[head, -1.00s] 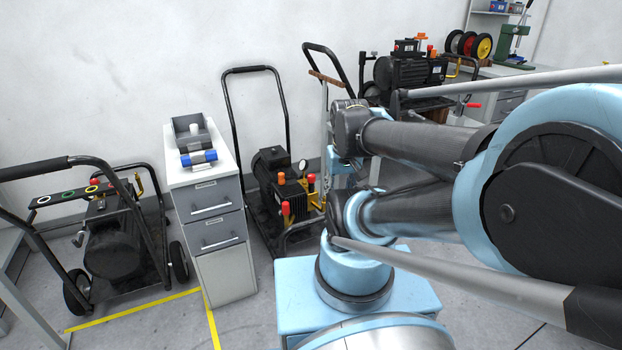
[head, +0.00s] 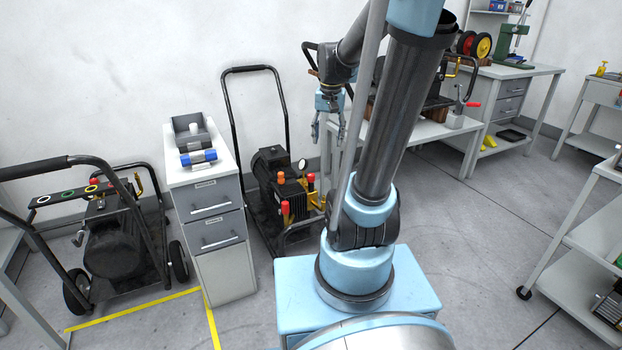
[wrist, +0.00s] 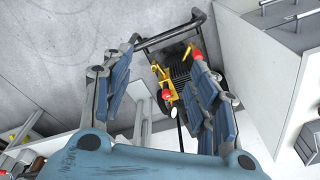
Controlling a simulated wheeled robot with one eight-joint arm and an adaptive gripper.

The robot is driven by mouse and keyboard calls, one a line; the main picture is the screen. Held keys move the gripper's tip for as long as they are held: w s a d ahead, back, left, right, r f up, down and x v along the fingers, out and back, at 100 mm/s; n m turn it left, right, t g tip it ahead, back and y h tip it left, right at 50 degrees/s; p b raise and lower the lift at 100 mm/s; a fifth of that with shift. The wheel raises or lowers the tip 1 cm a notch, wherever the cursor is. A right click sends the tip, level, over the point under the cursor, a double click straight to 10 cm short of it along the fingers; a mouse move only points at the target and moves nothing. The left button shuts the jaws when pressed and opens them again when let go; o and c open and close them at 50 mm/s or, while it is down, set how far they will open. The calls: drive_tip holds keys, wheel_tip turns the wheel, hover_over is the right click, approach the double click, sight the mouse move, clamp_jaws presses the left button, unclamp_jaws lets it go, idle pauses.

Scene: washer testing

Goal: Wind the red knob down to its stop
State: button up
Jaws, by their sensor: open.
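A black pressure washer (head: 272,180) with a tall handle stands on the floor against the wall. It carries red-topped parts: a red knob (head: 285,208) at the front and orange-red caps (head: 311,178) near the gauge. I cannot tell which one the task means.
A grey drawer cabinet (head: 222,237) with a bin and a blue-ended cylinder on top stands left of the washer. Another wheeled washer (head: 112,235) is farther left. A bench (head: 432,132) with machinery stands behind my arm at right. Floor at right is clear up to a cart (head: 598,225).

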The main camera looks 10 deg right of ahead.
drive_tip(key=w+m, duration=0.2)
drive_tip(key=w, duration=0.8)
drive_tip(key=m+g, duration=0.1)
drive_tip(key=m, duration=0.4)
hover_over(311, 174)
wheel_tip(311, 174, down, 21)
wheel_tip(311, 174, down, 17)
drive_tip(key=shift+s+d, duration=0.1)
drive_tip(key=shift+s, duration=0.05)
drive_tip(key=shift+c, duration=0.3)
drive_tip(key=c, duration=1)
